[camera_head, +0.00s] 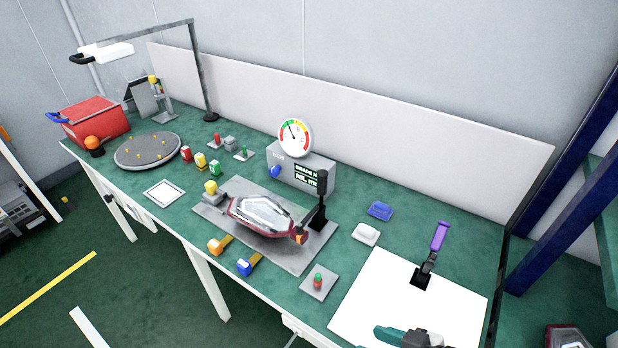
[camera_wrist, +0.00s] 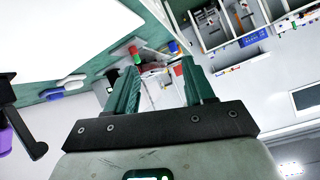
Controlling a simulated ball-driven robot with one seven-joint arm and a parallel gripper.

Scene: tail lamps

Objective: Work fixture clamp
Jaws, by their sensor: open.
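A tail lamp (camera_head: 262,213) with a clear lens and dark red edge lies on a grey fixture plate (camera_head: 290,258) in the middle of the green bench. A black upright lever clamp (camera_head: 320,200) stands at the plate's right end, beside the lamp. A second clamp with a purple handle (camera_head: 439,236) stands on a black base on a white sheet; its purple part (camera_wrist: 8,138) shows at the left edge of the wrist view. My gripper (camera_head: 380,333) is low in the head view, over the sheet, in front of the purple handle. Its green fingers (camera_wrist: 160,82) are apart with nothing gripped.
A gauge box (camera_head: 300,170) stands behind the fixture. A red-green button on a plate (camera_head: 318,281), a white block (camera_head: 366,234) and a blue block (camera_head: 380,210) lie between fixture and white sheet (camera_head: 375,300). A red bin (camera_head: 95,118) and round tray (camera_head: 147,152) are far left.

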